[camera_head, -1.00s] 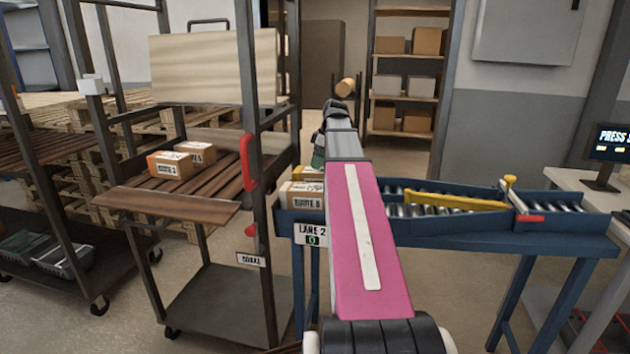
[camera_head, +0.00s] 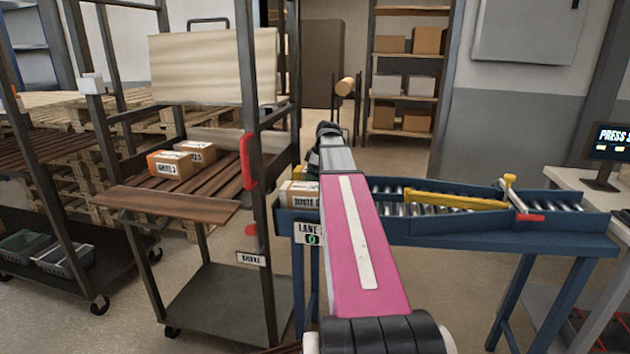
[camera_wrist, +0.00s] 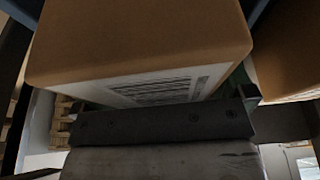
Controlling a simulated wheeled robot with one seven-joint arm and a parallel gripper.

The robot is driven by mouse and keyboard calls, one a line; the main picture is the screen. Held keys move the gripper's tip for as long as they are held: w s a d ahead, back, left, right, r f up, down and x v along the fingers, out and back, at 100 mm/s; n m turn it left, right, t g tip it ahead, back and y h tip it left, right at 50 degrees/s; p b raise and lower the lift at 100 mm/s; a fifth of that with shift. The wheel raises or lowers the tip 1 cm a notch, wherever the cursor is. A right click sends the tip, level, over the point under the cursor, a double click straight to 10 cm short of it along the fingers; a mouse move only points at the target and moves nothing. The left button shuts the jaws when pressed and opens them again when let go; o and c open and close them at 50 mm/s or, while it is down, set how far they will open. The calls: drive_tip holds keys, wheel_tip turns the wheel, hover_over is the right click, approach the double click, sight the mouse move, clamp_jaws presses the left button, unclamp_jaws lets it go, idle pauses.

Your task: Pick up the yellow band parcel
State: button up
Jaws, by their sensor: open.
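The yellow band parcel (camera_head: 300,174) shows only as a sliver of box with yellow on it, behind the front parcel at the left end of the blue conveyor; my arm hides most of it. In the wrist view a brown cardboard parcel (camera_wrist: 135,40) with a white barcode label fills the top, close to my gripper (camera_wrist: 160,115). No yellow band shows on it there, so I cannot tell which parcel it is. My gripper is open; its fingers are mostly hidden behind this parcel, and contact cannot be told. In the head view my arm hides my gripper.
A labelled parcel (camera_head: 297,195) sits at the conveyor's near left end. Another brown parcel (camera_wrist: 287,50) is close on the right in the wrist view. The blue conveyor (camera_head: 450,228) has a yellow bar (camera_head: 440,201) across its rollers. A cart with a red handle (camera_head: 248,162) stands left.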

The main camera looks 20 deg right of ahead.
drive_tip(key=c, duration=1.1)
drive_tip(key=shift+r, duration=0.15)
